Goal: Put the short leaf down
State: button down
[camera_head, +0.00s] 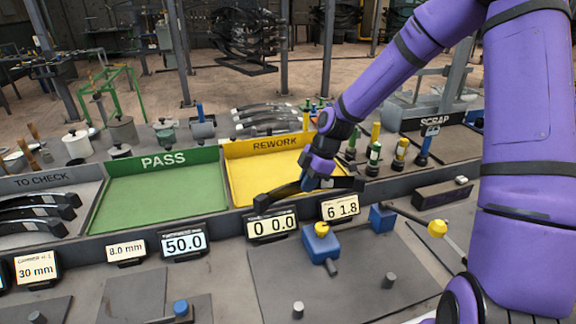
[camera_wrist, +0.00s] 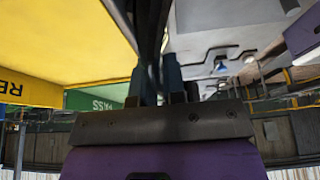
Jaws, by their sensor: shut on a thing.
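My gripper (camera_head: 318,183) is shut on a dark leaf (camera_head: 282,194), gripped near its middle. In the head view the leaf lies roughly level, left to right, in front of the yellow REWORK tray (camera_head: 243,170), near its front edge. I cannot tell whether it touches the edge or hangs above it. In the wrist view the leaf (camera_wrist: 150,25) runs away from between the two fingers, with the REWORK tray (camera_wrist: 70,35) on the left. The visible floor of the REWORK tray is bare.
The green PASS tray (camera_head: 155,195) is empty. The TO CHECK tray (camera_head: 85,187) holds several dark leaves (camera_head: 40,212). The SCRAP tray (camera_head: 450,143) is at the right. Number displays (camera_head: 272,225) line the front. Upright coloured tools (camera_head: 374,155) stand right of the REWORK tray.

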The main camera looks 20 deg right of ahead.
send_over(283, 177)
jog(key=d, duration=0.2)
jog(key=shift+a+f, duration=0.25)
jog(key=shift+f, duration=2.2)
jog(key=shift+f, duration=0.1)
jog(key=c, duration=1.5)
grip_release()
jog(key=shift+c, duration=0.2)
jog(key=o, duration=0.3)
jog(key=shift+o, duration=0.2)
